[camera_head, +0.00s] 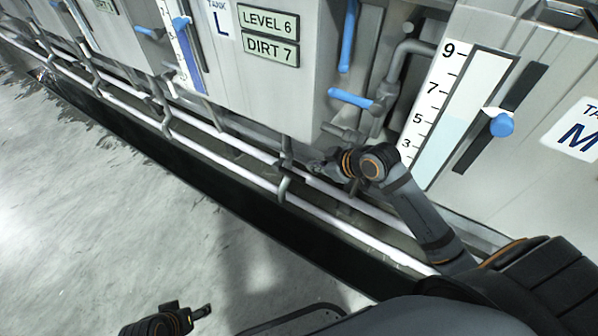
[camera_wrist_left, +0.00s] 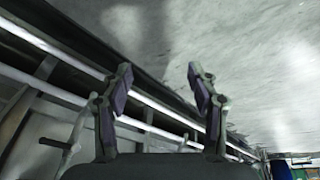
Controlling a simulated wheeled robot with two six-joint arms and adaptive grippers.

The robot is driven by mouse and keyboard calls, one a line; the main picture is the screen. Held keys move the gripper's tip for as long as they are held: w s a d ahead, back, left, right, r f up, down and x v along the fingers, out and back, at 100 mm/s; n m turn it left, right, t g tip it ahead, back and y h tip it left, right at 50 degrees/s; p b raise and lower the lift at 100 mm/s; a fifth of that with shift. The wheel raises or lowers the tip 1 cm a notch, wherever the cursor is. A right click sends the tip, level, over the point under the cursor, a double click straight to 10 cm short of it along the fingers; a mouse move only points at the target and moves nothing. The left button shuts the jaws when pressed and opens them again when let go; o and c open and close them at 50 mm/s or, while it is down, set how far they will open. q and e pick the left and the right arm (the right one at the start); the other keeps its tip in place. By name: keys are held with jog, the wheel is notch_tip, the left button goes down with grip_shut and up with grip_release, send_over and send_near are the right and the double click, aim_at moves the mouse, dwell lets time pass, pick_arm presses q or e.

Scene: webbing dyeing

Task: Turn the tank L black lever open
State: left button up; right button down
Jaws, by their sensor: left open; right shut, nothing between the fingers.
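Tank L (camera_head: 270,90) is the grey tank at the upper middle of the head view, with its "L" label (camera_head: 221,22) and a "LEVEL 6 / DIRT 7" sign (camera_head: 270,36). I cannot make out a black lever on it for certain. My right gripper (camera_head: 318,167) is shut and empty, in front of the pipes below the tank's right end. My left gripper (camera_head: 205,312) shows small at the bottom of the head view, over the floor. In the left wrist view its two fingers (camera_wrist_left: 160,88) are spread, with nothing between them.
Blue levers (camera_head: 352,98) sit between tank L and tank M (camera_head: 545,105), which has a level gauge with a blue knob (camera_head: 502,125). White pipes (camera_head: 225,143) run along the tank fronts above a dark trough. The grey floor (camera_head: 120,210) at left is clear.

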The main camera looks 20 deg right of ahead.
jog(key=b+x, duration=0.3)
jog(key=x, duration=0.3)
pick_arm(q)
jog(key=w+r+t+b, duration=0.1)
jog(key=w+r+t, duration=0.3)
jog(key=w+t, duration=0.45)
pick_arm(e)
jog(key=b, duration=0.2)
send_near(291, 174)
jog(key=x, duration=0.5)
jog(key=shift+w+a+f, duration=0.1)
jog(key=shift+w+f, duration=0.1)
jog(key=shift+w, duration=0.1)
pick_arm(q)
jog(key=w+r+t, duration=0.4)
jog(key=r, duration=0.6)
jog(key=w+r+t, duration=0.4)
jog(key=w+r, duration=0.1)
jog(key=r, duration=0.5)
jog(key=shift+a+r, duration=0.35)
jog(key=shift+r, duration=0.1)
pick_arm(e)
jog(key=shift+f, duration=0.1)
